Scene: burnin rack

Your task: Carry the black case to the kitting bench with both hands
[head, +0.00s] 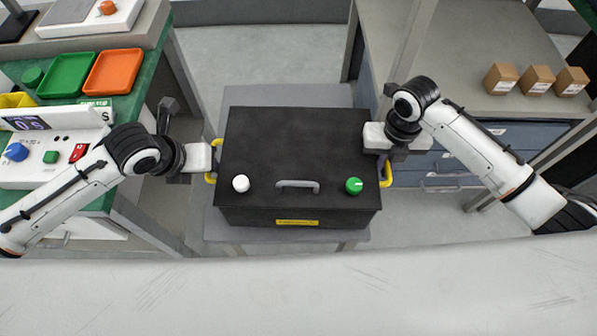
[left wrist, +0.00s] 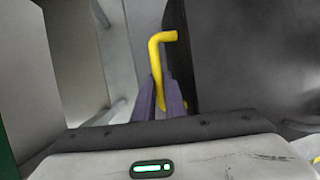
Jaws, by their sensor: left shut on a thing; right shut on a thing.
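The black case (head: 295,150) is in the middle of the head view, above or on a grey stand (head: 220,235); I cannot tell if it touches. It has a yellow handle on each side. My left gripper (head: 208,160) is shut on the left yellow handle (head: 210,178). In the left wrist view its purple fingers (left wrist: 160,100) close around that handle (left wrist: 157,60). My right gripper (head: 382,160) is shut on the right yellow handle (head: 387,174); its fingertips are mostly hidden. A white knob (head: 240,183) and a green knob (head: 354,186) are on top of the case.
A green bench at left holds a green tray (head: 67,75), an orange tray (head: 114,72) and a control box (head: 50,150). A grey bench (head: 470,60) at right holds small cardboard boxes (head: 536,79), with drawers (head: 450,165) below. Open floor (head: 265,55) lies behind the case.

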